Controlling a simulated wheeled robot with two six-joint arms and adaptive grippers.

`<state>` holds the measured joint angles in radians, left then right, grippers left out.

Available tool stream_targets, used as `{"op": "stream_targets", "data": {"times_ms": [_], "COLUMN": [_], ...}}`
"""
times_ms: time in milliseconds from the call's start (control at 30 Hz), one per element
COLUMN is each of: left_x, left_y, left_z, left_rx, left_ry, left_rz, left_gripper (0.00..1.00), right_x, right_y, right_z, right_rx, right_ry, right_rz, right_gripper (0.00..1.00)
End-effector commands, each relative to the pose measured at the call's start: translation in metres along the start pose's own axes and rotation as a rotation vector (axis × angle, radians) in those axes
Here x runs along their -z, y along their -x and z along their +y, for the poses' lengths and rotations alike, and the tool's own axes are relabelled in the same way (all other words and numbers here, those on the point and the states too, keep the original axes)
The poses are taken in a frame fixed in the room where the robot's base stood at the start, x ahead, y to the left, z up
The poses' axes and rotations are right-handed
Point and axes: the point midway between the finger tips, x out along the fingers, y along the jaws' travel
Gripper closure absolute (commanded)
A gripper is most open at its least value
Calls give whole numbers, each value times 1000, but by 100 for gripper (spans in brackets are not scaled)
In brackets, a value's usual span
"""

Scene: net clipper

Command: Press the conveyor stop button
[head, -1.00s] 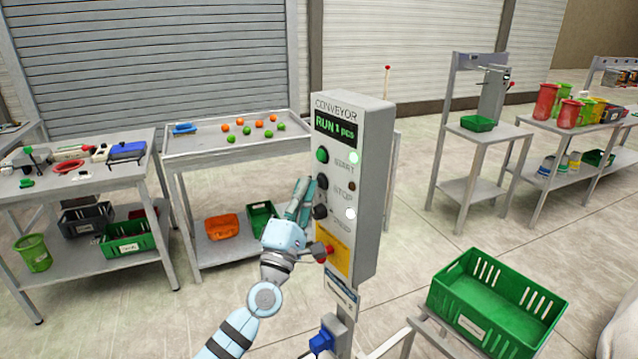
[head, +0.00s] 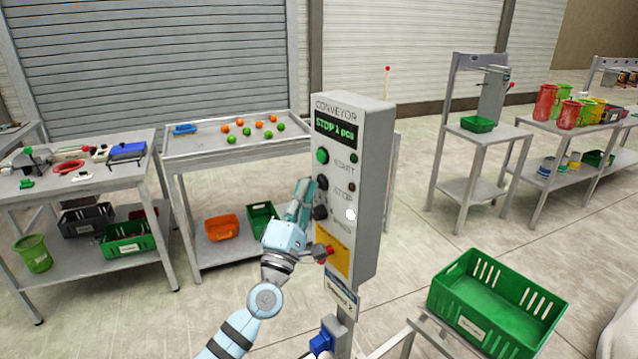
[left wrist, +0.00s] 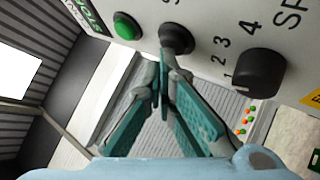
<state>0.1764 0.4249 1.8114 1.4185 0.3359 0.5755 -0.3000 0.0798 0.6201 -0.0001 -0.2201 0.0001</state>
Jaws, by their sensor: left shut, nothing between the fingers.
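The grey conveyor control box (head: 371,200) stands upright on a post in the middle of the head view. Its display (head: 335,131) reads "STOP 1 pcs". The black stop button (head: 323,183) sits below the green start button (head: 322,157); the stop button (left wrist: 176,38) also shows in the left wrist view. My left gripper (head: 307,183) is shut and empty, its fingertips (left wrist: 163,58) right at the stop button. I cannot tell whether they still touch it. My right gripper is not in view.
Below the stop button are a black speed knob (head: 320,212) and a red button on a yellow plate (head: 339,262). A green crate (head: 494,304) stands at the right front. A table with orange and green balls (head: 185,149) stands behind my left arm.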

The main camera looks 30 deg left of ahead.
Motion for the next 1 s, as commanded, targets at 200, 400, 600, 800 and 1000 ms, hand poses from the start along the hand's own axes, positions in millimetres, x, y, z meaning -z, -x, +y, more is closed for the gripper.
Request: {"op": "stream_targets", "data": {"times_ms": [200,400,600,800,1000], "left_x": [5,6,9,19,28], "left_y": [7,8,12,25,39], "left_z": [7,7,10,21,30], "left_rx": [0,-1,1,1,1], "left_ry": [-1,-1,-3,-3,-3], "left_rz": [0,0,-1,-1,0], "left_gripper": [100,100,100,100,100], "right_x": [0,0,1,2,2], "right_y": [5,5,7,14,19], "right_z": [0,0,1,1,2], "right_rx": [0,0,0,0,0], "right_ry": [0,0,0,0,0], "right_rz": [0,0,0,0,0], "right_gripper": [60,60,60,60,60]}}
